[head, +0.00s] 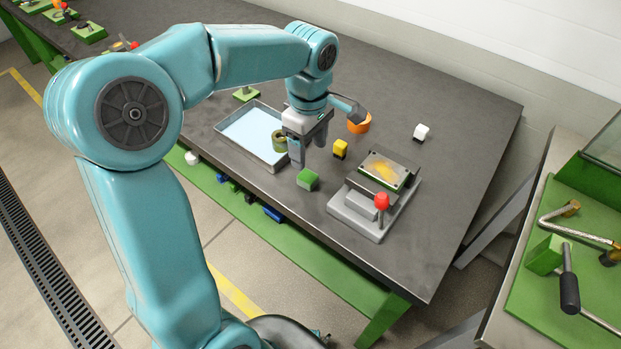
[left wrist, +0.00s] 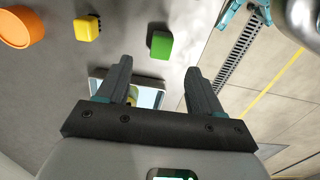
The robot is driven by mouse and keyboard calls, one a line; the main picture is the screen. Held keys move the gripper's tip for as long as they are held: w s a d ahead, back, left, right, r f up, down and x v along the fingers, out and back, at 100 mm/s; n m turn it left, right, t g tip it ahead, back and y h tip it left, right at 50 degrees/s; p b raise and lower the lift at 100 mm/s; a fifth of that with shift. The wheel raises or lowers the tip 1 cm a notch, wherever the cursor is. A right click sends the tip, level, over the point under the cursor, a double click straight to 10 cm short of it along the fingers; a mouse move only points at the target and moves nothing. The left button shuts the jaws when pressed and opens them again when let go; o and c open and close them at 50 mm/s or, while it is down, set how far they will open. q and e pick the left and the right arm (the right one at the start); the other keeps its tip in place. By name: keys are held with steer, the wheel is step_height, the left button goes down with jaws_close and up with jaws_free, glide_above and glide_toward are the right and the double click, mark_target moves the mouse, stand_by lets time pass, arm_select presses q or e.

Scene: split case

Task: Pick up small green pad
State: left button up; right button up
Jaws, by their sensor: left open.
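The small green pad (head: 308,181) is a green block lying on the dark grey table near its front edge. It also shows in the left wrist view (left wrist: 161,45), beyond the fingertips and roughly between them in the picture. My left gripper (head: 308,158) is open and empty, pointing down above the table just behind the pad. Its two fingers (left wrist: 158,75) stand apart in the left wrist view with nothing held between them. No touch between finger and pad is visible. My right gripper is not in view.
A grey fixture (head: 352,216) with a red knob (head: 382,201) stands right of the pad.

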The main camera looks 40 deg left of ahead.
mark_target(308, 176)
arm_select(q)
steer(key=f, duration=0.3)
steer(key=shift+s+d+f, duration=0.1)
steer(key=shift+s+f, duration=0.1)
steer(key=shift+s, duration=0.1)
steer(key=shift+w+f, duration=0.2)
steer(key=shift+f, duration=2.5)
steer(key=c, duration=1.1)
